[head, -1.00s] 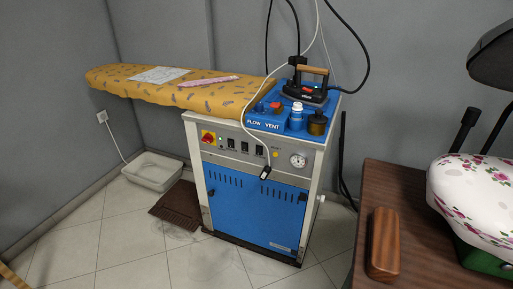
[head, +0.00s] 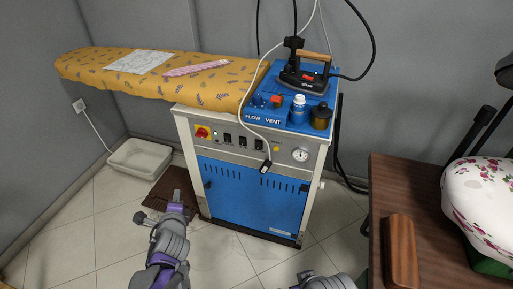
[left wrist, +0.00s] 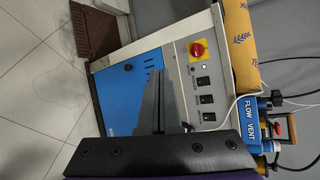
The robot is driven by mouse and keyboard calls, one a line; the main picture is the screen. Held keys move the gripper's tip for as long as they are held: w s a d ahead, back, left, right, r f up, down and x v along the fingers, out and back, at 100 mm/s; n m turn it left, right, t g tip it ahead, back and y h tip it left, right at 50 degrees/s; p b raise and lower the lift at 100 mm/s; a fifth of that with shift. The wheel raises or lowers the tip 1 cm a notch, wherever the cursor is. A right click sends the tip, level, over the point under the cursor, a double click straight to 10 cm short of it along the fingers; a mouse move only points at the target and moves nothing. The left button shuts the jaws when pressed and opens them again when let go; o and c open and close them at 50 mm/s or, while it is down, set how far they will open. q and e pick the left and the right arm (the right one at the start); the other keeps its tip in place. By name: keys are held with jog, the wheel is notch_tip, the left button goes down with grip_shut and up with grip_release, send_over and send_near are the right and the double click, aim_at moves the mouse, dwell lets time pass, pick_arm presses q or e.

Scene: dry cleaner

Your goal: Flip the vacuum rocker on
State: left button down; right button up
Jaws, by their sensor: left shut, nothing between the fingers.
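The blue and white steam cabinet (head: 262,197) has a front panel with a row of black rockers (head: 242,141). The rockers also show in the left wrist view (left wrist: 205,99). Their labels are too small to read, so I cannot tell which is the vacuum one or how each is set. A red rotary knob on yellow (head: 201,132) and a small lit green lamp (head: 215,134) sit left of them. My left gripper (head: 175,197) is shut and empty, below and left of the panel, apart from it. Part of my right arm shows at the bottom edge; its gripper does not show.
A white cable hangs in front of the panel with a small black end (head: 265,167). A gauge (head: 300,155) is at right. The iron (head: 304,76) and bottles stand on top. The padded board (head: 100,70) reaches left; a wooden table (head: 450,240) stands right.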

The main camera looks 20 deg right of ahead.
aim_at(258, 148)
pick_arm(q)
jog(key=w+d+f+m+h+p, duration=0.1)
jog(key=d+m+h, duration=0.3)
jog(key=d+m, duration=0.6)
jog(key=w+d+f+m+h+p, duration=0.1)
jog(key=w+d+m+h+p, duration=0.2)
jog(key=d+m, duration=0.7)
jog(key=shift+w+d+f+h+p, duration=0.2)
jog(key=shift+d+f+h+p, duration=0.1)
jog(key=shift+d+h, duration=0.5)
pick_arm(e)
notch_tip(258, 148, up, 6)
jog(key=shift+s+r, duration=0.15)
jog(key=shift+s, duration=0.1)
pick_arm(q)
jog(key=shift+a, duration=0.15)
jog(key=x, duration=1.4)
jog(key=shift+r+b, duration=0.3)
jog(key=shift+b, duration=0.05)
pick_arm(e)
jog(key=shift+f, duration=0.4)
